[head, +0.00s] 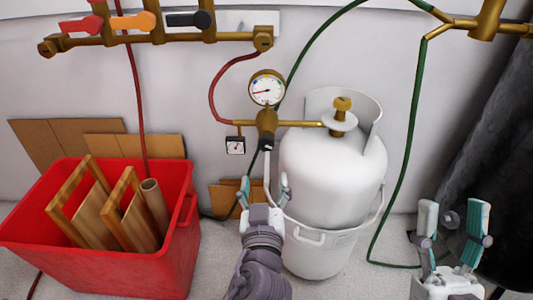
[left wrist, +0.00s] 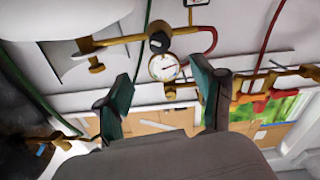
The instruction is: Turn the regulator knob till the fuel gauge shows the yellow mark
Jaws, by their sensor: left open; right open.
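The fuel gauge (head: 267,87) is a round white dial in a brass rim above the regulator. A red needle seems to point left; its small coloured marks are too fine to read surely. The dark regulator knob (head: 267,143) sits below the gauge on brass piping by the white gas tank (head: 331,180). The left wrist view shows the gauge (left wrist: 163,67) and black knob (left wrist: 160,42) between the finger directions. My left gripper (head: 264,188) is open and empty, below the knob and apart from it. My right gripper (head: 453,212) is open and empty at lower right.
A red crate (head: 100,275) with wooden frames stands left. A brass manifold (head: 155,38) with red, orange and black handles is on the wall. Green hoses (head: 413,130) run near the tank.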

